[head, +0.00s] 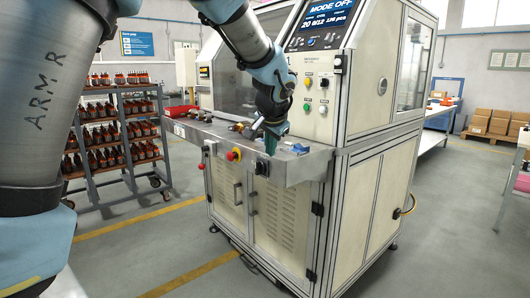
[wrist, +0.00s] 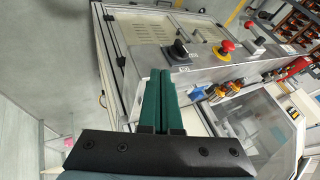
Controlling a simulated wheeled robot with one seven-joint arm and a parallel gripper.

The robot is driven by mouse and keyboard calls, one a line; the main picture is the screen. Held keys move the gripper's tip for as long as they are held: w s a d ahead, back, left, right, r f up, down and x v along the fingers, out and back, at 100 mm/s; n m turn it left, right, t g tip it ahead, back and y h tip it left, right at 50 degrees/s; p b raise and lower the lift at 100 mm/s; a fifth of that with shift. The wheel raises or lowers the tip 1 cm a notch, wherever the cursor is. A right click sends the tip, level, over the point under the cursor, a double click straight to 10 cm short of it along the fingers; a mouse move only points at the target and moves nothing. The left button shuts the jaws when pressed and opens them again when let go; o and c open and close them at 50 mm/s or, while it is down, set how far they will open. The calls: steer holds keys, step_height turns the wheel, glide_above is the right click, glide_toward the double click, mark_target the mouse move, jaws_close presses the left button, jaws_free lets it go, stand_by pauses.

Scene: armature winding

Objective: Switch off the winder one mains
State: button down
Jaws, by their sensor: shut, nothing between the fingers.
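The winder (head: 300,90) is a large cream machine with an aluminium frame and a display (head: 324,12) reading "MODE OFF". A black rotary switch (head: 261,169), which looks like the mains switch, sits on the front face of its metal ledge. It shows larger in the wrist view (wrist: 180,48), with a small label below it; its setting I cannot tell. My gripper (head: 271,146) has green fingers and is at the ledge's front edge, just above the switch. In the wrist view my fingers (wrist: 161,74) are shut and empty, close beside the switch and apparently apart from it.
A red emergency stop (head: 233,155) with a yellow base is left of the switch; it also shows in the wrist view (wrist: 228,46). Small parts (head: 300,149) lie on the ledge. The floor before the winder is clear.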

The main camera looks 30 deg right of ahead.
steer(key=p, duration=0.2)
glide_toward(261, 169)
step_height(261, 169, down, 4)
steer(key=s+d, duration=0.1)
steer(key=d, duration=0.1)
steer(key=shift+w+a+r+p, duration=0.1)
steer(key=shift+w+a+p, duration=0.1)
steer(key=shift+w+p, duration=0.8)
steer(key=shift+w+a, duration=0.1)
steer(key=shift+w, duration=0.85)
